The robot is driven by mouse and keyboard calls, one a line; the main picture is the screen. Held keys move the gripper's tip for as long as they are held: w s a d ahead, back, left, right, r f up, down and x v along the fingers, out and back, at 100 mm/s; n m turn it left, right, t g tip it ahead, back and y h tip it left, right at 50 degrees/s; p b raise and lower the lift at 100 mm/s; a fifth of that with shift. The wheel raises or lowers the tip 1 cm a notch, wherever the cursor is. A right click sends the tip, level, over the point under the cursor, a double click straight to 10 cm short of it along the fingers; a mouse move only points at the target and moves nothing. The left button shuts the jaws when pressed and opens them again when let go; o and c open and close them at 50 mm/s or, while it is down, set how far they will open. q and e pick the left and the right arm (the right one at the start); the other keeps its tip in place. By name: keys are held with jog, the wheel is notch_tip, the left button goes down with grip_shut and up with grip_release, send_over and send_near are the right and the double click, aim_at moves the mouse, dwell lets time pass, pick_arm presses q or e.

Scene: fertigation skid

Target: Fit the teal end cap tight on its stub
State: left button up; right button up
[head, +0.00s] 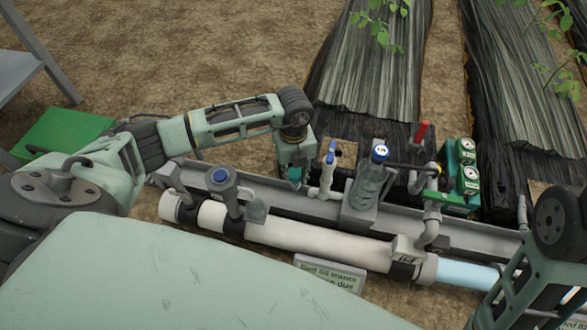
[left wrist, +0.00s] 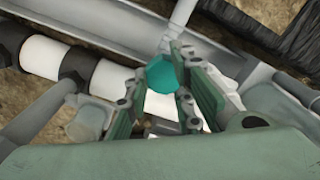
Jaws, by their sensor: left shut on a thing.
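The teal end cap (head: 295,173) is between the fingertips of my left gripper (head: 294,177), above the grey channel of the skid. It shows more fully in the left wrist view (left wrist: 161,73), where my left gripper is shut on it. A pale pipe stub (head: 313,191) sticks out just right of the cap, at the foot of the white pipe with the blue-handled valve. In the left wrist view a pale pipe (left wrist: 182,15) runs down towards the cap. I cannot tell whether cap and stub touch. My right gripper is outside the picture; only its arm shows at the lower right.
A long white pipe (head: 295,240) lies in front, with a blue-topped grey fitting (head: 222,180) left of the gripper. Right stand a blue-capped grey filter (head: 370,185), a red-handled valve (head: 421,133) and green gauge boxes (head: 462,170). A sign (head: 330,275) stands in front.

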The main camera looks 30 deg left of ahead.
pick_arm(q)
jog(key=shift+f, duration=0.25)
dwell(0.3)
jog(key=o, duration=0.5)
jog(key=shift+f, duration=0.4)
jog(key=shift+c, duration=0.4)
